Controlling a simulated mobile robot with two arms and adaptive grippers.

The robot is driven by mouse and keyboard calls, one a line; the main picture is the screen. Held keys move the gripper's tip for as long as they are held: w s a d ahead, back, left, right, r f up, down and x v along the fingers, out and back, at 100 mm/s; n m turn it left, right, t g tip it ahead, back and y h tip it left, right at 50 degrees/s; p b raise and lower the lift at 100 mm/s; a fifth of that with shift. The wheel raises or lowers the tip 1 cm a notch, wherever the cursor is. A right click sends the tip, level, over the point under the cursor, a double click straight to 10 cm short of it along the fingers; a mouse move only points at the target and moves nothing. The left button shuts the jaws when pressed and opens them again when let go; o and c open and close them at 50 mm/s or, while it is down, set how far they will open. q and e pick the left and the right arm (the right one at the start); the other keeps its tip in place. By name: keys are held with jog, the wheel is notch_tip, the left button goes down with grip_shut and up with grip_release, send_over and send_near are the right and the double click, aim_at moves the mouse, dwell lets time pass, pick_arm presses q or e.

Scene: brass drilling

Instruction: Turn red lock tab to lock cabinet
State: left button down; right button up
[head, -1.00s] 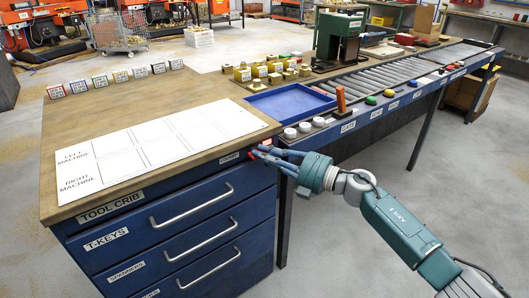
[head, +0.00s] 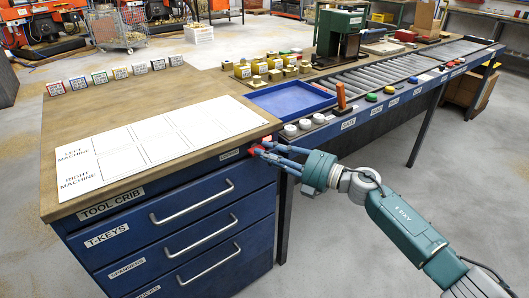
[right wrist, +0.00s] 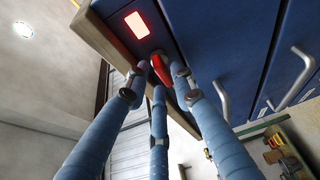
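The red lock tab (right wrist: 161,69) sits on the cabinet's blue front, below a lit red panel (right wrist: 137,24) in the right wrist view. In the head view, the tool crib cabinet (head: 205,200) stands at left with its drawers shut. My right gripper (head: 262,150) is at the cabinet's upper right front corner. In the right wrist view, the blue fingers of my right gripper (right wrist: 160,74) surround the tab, one on either side and one below. Whether they press on it is not clear. The fingertips hide part of the tab in the head view. My left gripper is not in view.
A white marked sheet (head: 150,145) lies on the cabinet top. A blue tray (head: 290,99) and a roller conveyor (head: 385,75) with coloured buttons run off to the right. Drawer handles (head: 192,203) stick out from the cabinet front. The floor in front is clear.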

jog(key=v, duration=1.1)
jog(key=shift+a+f, duration=0.1)
